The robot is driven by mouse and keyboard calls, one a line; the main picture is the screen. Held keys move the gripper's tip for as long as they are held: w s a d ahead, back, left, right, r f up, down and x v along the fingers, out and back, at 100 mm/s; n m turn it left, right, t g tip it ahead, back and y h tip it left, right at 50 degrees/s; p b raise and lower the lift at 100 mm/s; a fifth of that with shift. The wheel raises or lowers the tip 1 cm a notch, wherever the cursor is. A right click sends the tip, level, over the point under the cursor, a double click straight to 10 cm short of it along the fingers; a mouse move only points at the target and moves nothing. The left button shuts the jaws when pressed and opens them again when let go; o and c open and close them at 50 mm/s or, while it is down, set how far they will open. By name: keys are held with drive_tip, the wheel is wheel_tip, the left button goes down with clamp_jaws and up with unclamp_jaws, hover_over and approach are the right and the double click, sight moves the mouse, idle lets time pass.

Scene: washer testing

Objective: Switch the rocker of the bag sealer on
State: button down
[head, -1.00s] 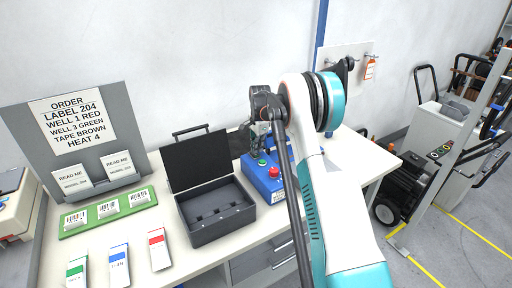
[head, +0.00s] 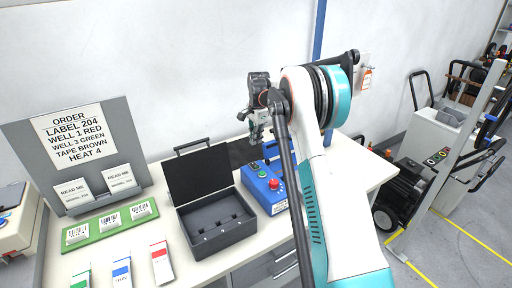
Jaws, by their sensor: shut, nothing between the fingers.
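A blue box (head: 270,187) with a red mushroom button and a green button stands on the table, partly behind my arm. I cannot tell whether it is the bag sealer, and no rocker can be made out on it. A beige machine (head: 14,222) is cut off at the left edge; I cannot tell its kind either. My gripper (head: 254,138) points down above and behind the blue box, apart from its buttons. It is shut and empty.
An open dark case (head: 216,232) stands left of the blue box, its lid raised. A wheeled machine (head: 412,185) stands on the floor at right.

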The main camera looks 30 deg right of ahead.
drive_tip(key=shift+w+a+r+p, duration=0.1)
drive_tip(key=shift+w+r+p, duration=0.15)
drive_tip(key=shift+r, duration=0.75)
drive_tip(key=shift+w+r+p, duration=0.1)
drive_tip(key=shift+w+r, duration=0.1)
drive_tip(key=shift+r, duration=0.8)
